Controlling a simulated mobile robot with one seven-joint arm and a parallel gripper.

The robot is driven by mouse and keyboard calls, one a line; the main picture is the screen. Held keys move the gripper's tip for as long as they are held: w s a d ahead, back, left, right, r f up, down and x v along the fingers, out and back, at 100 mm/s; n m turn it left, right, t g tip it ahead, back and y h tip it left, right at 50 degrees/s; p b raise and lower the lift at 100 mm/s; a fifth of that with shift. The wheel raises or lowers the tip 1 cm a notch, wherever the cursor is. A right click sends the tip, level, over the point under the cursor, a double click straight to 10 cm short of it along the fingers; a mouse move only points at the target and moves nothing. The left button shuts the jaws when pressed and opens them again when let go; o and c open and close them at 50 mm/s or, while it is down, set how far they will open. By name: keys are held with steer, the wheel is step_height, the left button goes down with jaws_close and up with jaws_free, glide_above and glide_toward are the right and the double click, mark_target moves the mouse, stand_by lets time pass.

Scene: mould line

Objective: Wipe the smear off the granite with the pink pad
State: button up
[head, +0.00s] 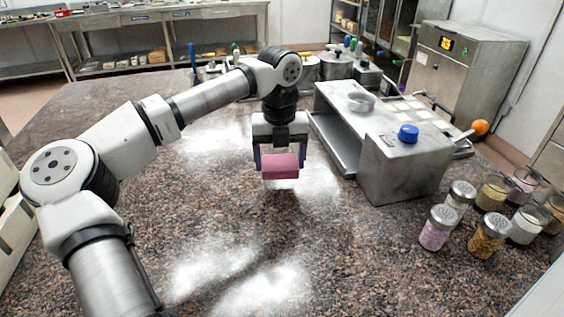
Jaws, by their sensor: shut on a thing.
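My gripper (279,157) is in the middle of the head view, pointing down and shut on the pink pad (280,167). The pad is a small pink block held between the two dark fingers. It is over the speckled brown granite (150,200); I cannot tell whether it touches the surface. Whitish patches lie on the granite: a smear-like one (265,290) at the front, another (205,262) to its left, and more brightness behind and around the pad. I cannot tell which are smear and which are light reflections.
A steel machine (403,165) with a blue knob (408,131) stands right of my gripper, with a tray beside it. Several spice jars (437,228) stand at the right front. Pots (337,66) stand at the back. The granite at the left and front centre is clear.

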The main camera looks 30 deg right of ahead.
steer(key=shift+r+p, duration=1.05)
steer(key=shift+r, duration=0.9)
steer(key=shift+f, duration=0.1)
